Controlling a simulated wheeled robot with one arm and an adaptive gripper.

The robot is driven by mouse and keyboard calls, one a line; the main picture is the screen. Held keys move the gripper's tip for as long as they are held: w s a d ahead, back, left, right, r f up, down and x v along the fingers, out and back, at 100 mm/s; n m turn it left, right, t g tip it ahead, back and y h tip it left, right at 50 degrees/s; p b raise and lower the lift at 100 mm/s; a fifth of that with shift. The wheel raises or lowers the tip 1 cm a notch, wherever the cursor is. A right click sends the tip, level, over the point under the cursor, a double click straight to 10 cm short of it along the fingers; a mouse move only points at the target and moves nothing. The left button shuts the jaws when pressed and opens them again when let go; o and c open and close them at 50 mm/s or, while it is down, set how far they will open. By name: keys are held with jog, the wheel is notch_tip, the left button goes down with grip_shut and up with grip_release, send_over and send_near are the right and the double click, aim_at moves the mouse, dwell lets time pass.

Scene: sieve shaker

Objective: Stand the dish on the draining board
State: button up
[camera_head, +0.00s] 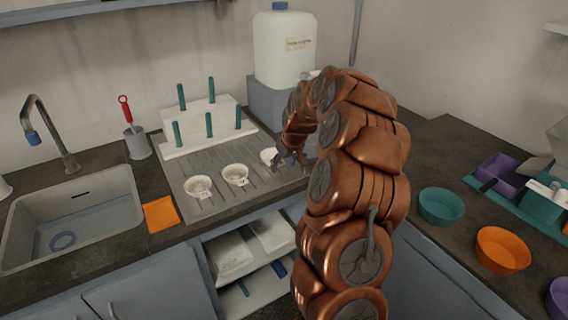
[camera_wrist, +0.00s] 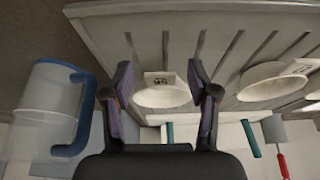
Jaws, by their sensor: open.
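Three small white dishes stand on the grey ribbed draining board (camera_head: 215,168): a left dish (camera_head: 198,187), a middle dish (camera_head: 235,174) and a right dish (camera_head: 268,156). My gripper (camera_head: 285,158) is low over the board's right end, at the right dish, which my arm partly hides. In the wrist view my gripper (camera_wrist: 163,82) is open, one finger on each side of the right dish (camera_wrist: 162,94). That dish has a small tab with dark markings. Whether the fingers touch it I cannot tell. The middle dish also shows there, at the right (camera_wrist: 268,82).
A white rack with teal pegs (camera_head: 205,125) stands behind the dishes. A large white jug (camera_head: 285,50) stands on a grey block at the back. The sink (camera_head: 75,215) and orange cloth (camera_head: 161,213) are left; teal (camera_head: 441,206) and orange bowls (camera_head: 502,250) are right.

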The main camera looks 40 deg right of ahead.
jog(key=b+v, duration=0.2)
jog(key=v, duration=1)
jog(key=s+a+n+g, duration=0.1)
jog(key=s+a, duration=0.3)
jog(key=a, duration=0.3)
jog(key=s+a+g+y, duration=0.1)
jog(key=s+a, duration=0.3)
jog(key=a, duration=0.3)
jog(key=s+a+n+g, duration=0.1)
jog(key=s+a, duration=0.3)
jog(key=a, duration=0.4)
jog(key=s+a+f+g, duration=0.1)
jog(key=s+a+f, duration=0.1)
jog(key=s, duration=1)
jog(key=s+a+f+m+g, duration=0.1)
jog(key=s+a, duration=0.4)
jog(key=s, duration=0.7)
notch_tip(320, 180, down, 2)
jog(key=shift+s+a+f+g+h, duration=0.1)
jog(key=shift+s+a+g+h, duration=0.15)
jog(key=shift+g, duration=0.45)
notch_tip(320, 180, up, 9)
jog(key=p, duration=0.9)
jog(key=shift+r+p, duration=0.25)
jog(key=shift+p, duration=0.05)
